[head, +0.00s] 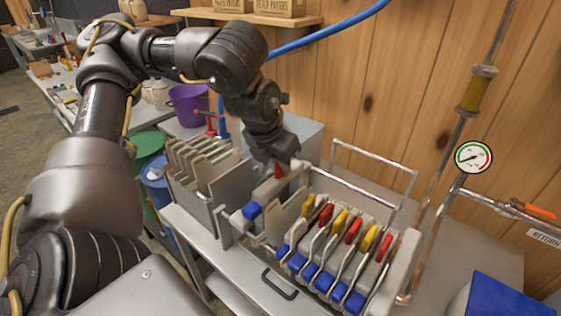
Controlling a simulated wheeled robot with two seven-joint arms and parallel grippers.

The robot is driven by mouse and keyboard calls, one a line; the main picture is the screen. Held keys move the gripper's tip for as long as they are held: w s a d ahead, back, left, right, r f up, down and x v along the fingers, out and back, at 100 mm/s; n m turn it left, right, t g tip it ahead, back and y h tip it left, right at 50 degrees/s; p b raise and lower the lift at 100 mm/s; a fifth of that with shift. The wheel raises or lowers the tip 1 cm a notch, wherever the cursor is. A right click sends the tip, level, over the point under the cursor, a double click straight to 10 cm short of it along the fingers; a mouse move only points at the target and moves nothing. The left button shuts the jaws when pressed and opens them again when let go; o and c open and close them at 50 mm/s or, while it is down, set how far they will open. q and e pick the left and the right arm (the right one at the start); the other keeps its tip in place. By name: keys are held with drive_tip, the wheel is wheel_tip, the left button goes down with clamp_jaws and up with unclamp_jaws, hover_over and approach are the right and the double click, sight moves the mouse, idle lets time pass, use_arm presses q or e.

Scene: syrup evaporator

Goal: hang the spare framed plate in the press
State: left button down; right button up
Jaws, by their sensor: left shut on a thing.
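My left gripper (276,157) comes down at the left end of the press and is shut on the spare framed plate, whose red tab (281,170) shows just under the jaws. A blue block (252,210) shows below and left of it, seemingly on the same plate; most of the plate is hard to separate from the press's pale end. The press (404,268) has metal rails and a row of hanging plates with red and yellow tabs (341,220) and blue front ends (310,272). I cannot tell whether the held plate touches the rails. My right gripper is out of view.
A grey rack (190,203) with several pale plates stands left of the press. A tubular metal frame (375,152) rises behind the press. A gauge (473,157) and pipes stand at the right. Purple (187,104), green and blue buckets are at the left.

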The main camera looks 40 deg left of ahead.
sight(280, 186)
use_arm(q)
drive_tip(key=shift+f+b, duration=2.25)
drive_tip(key=shift+f, duration=1.15)
drive_tip(key=shift+a+f, duration=0.15)
drive_tip(key=shift+f, duration=0.1)
drive_tip(key=c, duration=1.4)
unclamp_jaws()
drive_tip(key=shift+f, duration=0.1)
drive_tip(key=shift+o, duration=0.6)
